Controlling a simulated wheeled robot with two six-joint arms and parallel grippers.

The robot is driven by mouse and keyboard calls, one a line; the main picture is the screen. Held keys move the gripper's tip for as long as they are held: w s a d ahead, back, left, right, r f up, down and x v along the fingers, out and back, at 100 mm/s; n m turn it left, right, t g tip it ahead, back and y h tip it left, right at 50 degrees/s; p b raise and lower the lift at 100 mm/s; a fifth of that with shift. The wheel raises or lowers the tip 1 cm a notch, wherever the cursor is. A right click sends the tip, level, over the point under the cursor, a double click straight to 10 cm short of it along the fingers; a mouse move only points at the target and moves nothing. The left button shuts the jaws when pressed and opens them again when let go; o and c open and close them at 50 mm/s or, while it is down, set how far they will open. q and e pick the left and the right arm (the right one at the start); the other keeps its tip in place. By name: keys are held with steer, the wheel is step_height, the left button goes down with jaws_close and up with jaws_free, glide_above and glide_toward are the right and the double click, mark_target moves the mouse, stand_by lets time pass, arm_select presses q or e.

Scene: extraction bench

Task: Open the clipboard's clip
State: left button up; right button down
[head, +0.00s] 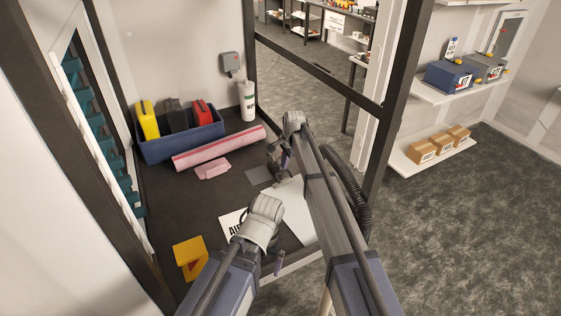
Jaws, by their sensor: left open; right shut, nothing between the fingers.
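A pale flat board with a white sheet, which looks like the clipboard (296,212), lies on the dark bench top at its right side. My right arm covers part of it, and I cannot make out its clip. My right gripper (279,158) is shut and empty, above the bench by the board's far end. My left gripper (278,263) is open and empty near the bench's front edge, at the board's near side. Its fingers are small and partly hidden by my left arm.
A blue bin (180,146) with yellow, black and red cases stands at the back left. A pink roll (219,148), a pink block (212,170), a white bottle (247,100), a printed white card (232,223) and a yellow item (190,257) are on the bench. A dark post rises at right.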

arm_select(q)
step_height(320, 180, up, 9)
steer(key=p, duration=0.7)
steer(key=shift+d+p, duration=0.2)
steer(key=shift+p, duration=0.15)
arm_select(e)
steer(key=w+a+v, duration=0.1)
steer(key=v, duration=0.7)
steer(key=shift+w+r, duration=0.55)
steer(key=shift+w, duration=0.15)
arm_select(q)
steer(key=shift+f, duration=0.1)
arm_select(e)
steer(key=shift+s+a+f, duration=0.1)
steer(key=shift+f, duration=0.05)
